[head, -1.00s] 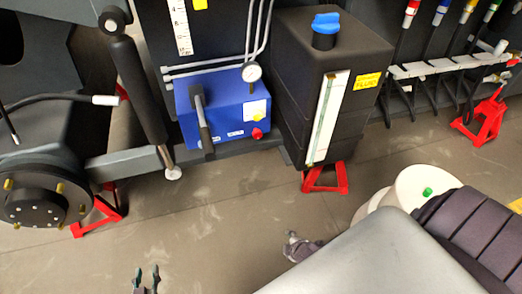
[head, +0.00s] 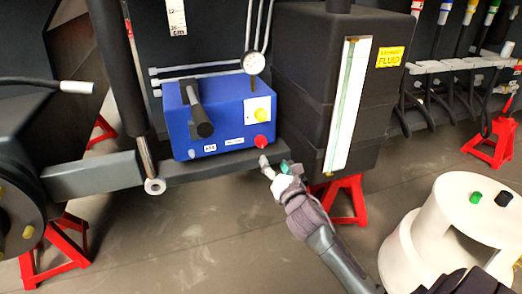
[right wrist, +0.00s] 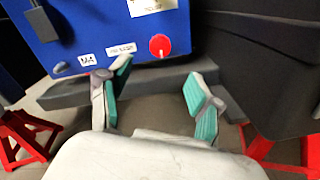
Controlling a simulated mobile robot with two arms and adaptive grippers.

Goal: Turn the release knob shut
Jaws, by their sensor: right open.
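The release knob (head: 261,141) is small, round and red, on the lower right of the front of a blue pump box (head: 217,124). The red knob also shows in the right wrist view (right wrist: 160,45), above and between my fingers. My right gripper (head: 276,167) is open and empty, just below and right of the knob in the head view. Its two green-padded fingers (right wrist: 160,90) are spread apart in the right wrist view, and the knob lies beyond them, apart from both. My left gripper is not in view.
A pump lever (head: 197,108) stands out from the blue box, and a yellow knob (head: 262,115) sits above the red one. A black fluid tank (head: 300,90) is close on the right. A grey beam (head: 225,164) runs below the box. A white stool (head: 430,240) stands lower right.

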